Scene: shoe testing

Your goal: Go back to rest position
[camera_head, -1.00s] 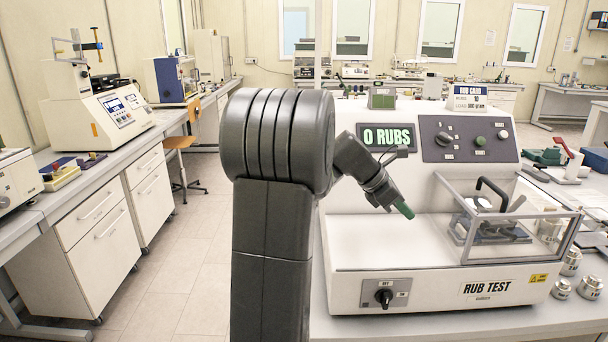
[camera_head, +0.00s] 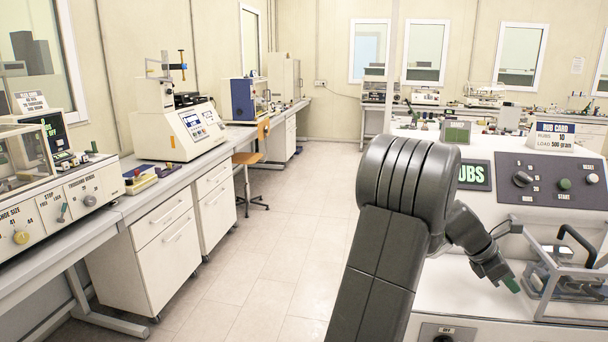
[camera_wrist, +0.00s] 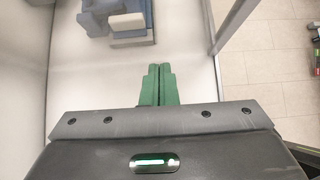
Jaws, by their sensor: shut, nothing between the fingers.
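My gripper (camera_head: 511,284) hangs at the end of my bent arm over the pale deck of the rub test machine (camera_head: 450,300), left of its clear guard. In the wrist view its two green fingers (camera_wrist: 158,75) are together with nothing between them. Below them is a plain white surface. A blue-grey block assembly (camera_wrist: 120,20) shows at the top of the wrist view, apart from the fingers. The machine's display (camera_head: 474,175) is partly hidden behind my arm.
A rub card sign (camera_head: 554,137) stands on the machine. A long bench with drawers (camera_head: 165,235) runs along the left, carrying a white tester (camera_head: 180,130) and a shoe size machine (camera_head: 60,190). A stool (camera_head: 250,160) stands by it. The floor aisle (camera_head: 240,275) between is clear.

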